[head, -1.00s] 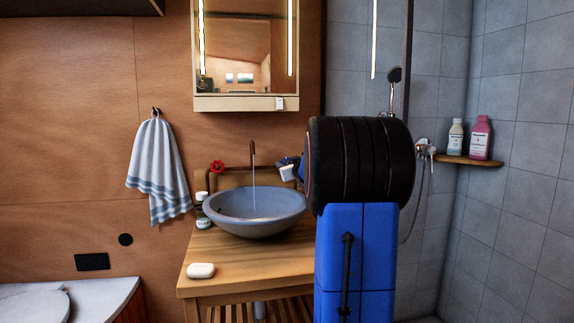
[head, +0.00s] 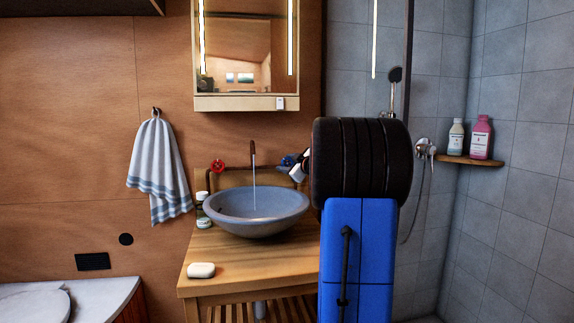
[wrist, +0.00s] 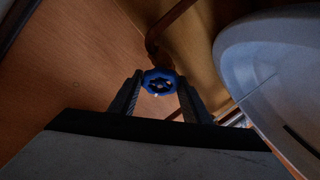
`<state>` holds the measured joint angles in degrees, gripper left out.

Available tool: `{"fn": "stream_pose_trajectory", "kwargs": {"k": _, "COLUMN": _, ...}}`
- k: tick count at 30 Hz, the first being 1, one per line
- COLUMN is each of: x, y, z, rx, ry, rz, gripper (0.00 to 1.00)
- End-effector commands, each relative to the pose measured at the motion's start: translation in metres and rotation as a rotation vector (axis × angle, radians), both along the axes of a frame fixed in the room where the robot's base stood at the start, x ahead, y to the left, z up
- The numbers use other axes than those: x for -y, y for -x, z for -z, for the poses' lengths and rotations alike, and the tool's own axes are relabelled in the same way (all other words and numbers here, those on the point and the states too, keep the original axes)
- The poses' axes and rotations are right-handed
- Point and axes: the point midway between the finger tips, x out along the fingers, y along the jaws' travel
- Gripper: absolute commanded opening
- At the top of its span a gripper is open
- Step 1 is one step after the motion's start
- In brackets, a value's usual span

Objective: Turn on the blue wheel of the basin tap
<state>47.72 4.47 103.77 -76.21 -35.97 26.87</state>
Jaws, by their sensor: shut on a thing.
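The blue wheel (wrist: 159,79) sits on a copper pipe and shows between my two fingers in the wrist view. My gripper (wrist: 160,84) is shut on it. In the head view the blue wheel (head: 286,161) shows right of the spout, with my gripper (head: 297,167) at it, partly hidden by my arm. The basin tap's copper spout (head: 253,150) rises behind the grey basin (head: 250,222). A thin stream of water (head: 254,198) falls from it into the basin. A red wheel (head: 217,166) is on the left of the tap.
A mirror cabinet (head: 245,103) hangs above. My arm hides the counter's right side. In the wrist view the basin (wrist: 280,70) is close on the right.

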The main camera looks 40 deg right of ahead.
Motion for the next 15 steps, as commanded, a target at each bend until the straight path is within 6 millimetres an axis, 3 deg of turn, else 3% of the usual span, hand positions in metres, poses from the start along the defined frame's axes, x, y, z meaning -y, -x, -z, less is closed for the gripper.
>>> {"fn": "stream_pose_trajectory", "kwargs": {"k": 10, "x": -0.0005, "y": -0.0003, "z": 0.0004, "rx": -0.002, "ry": 0.002, "rz": -0.003, "gripper": 0.21}}
{"fn": "stream_pose_trajectory", "kwargs": {"k": 11, "x": -0.0005, "y": -0.0003, "z": 0.0004, "rx": -0.002, "ry": 0.001, "rz": -0.003, "gripper": 0.46}}
{"fn": "stream_pose_trajectory", "kwargs": {"k": 12, "x": -0.0005, "y": -0.0003, "z": 0.0003, "rx": -0.002, "ry": 0.001, "rz": -0.003, "gripper": 0.55}}
{"fn": "stream_pose_trajectory", "kwargs": {"k": 13, "x": -0.0005, "y": -0.0003, "z": 0.0003, "rx": -0.001, "ry": 0.002, "rz": -0.002, "gripper": 0.62}}
{"fn": "stream_pose_trajectory", "kwargs": {"k": 15, "x": -0.0004, "y": -0.0001, "z": 0.0003, "rx": -0.001, "ry": 0.002, "rz": -0.002, "gripper": 0.62}}
